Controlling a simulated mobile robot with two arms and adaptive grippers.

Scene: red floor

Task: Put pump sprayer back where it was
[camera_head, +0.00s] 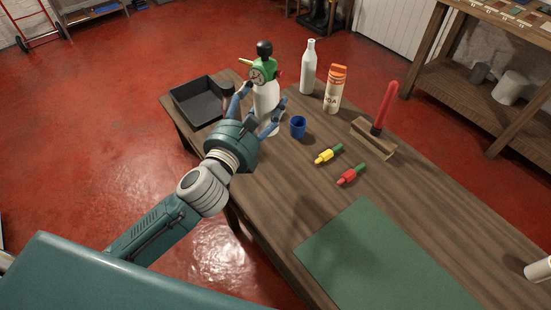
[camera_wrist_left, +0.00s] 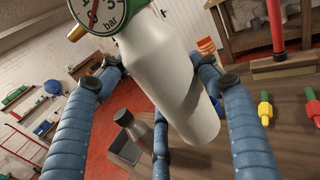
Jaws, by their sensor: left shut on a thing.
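The pump sprayer (camera_head: 266,97) has a white body, a green head with a round gauge and a black knob on top. My left gripper (camera_head: 257,111) is shut on its white body, over the far left part of the wooden table (camera_head: 269,193). In the left wrist view the white body (camera_wrist_left: 168,85) lies between my blue fingers (camera_wrist_left: 160,85), with the gauge at the top edge. The sprayer looks near upright in the head view. I cannot tell whether its base touches the table. My right gripper is not in view.
A black tray (camera_head: 177,107) and a dark grey bottle (camera_head: 228,91) stand left of the sprayer. A white bottle (camera_head: 308,70), an orange-white can (camera_head: 335,92) and a blue cup (camera_head: 298,128) stand right. A green mat (camera_head: 370,255) lies in front.

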